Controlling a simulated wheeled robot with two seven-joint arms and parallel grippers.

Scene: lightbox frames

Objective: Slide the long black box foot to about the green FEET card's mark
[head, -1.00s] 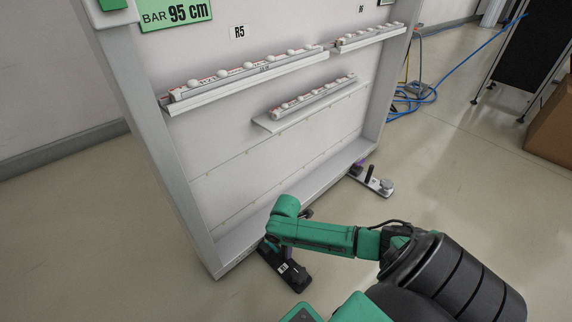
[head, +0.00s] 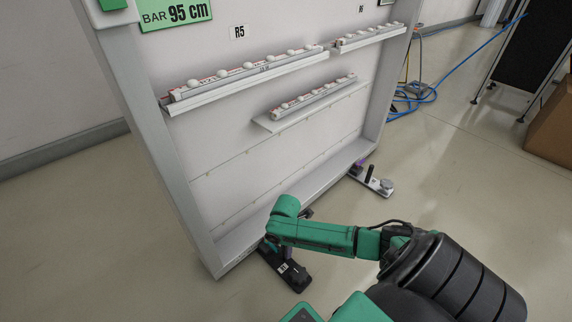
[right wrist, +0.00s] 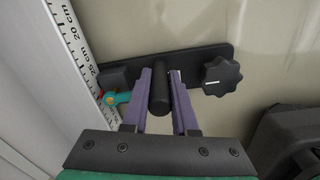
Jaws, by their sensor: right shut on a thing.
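The long black box foot (head: 290,275) lies on the floor at the near lower corner of the white frame in the head view. In the right wrist view the foot (right wrist: 195,62) has an upright black post and a lobed black knob (right wrist: 221,77). My right gripper (right wrist: 160,78) has its two purple fingers shut on the post. A ruler (right wrist: 82,52) marked 20 cm and 25 cm runs beside the foot's left end, with a teal and red pointer near it. My left gripper is not in view.
A second, pale foot (head: 372,181) sits at the frame's far corner. Shelves (head: 250,78) with rows of white pieces hang on the panel (head: 225,125). Blue cables (head: 420,95) and a cardboard box (head: 552,118) are at the right. The floor left of the frame is clear.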

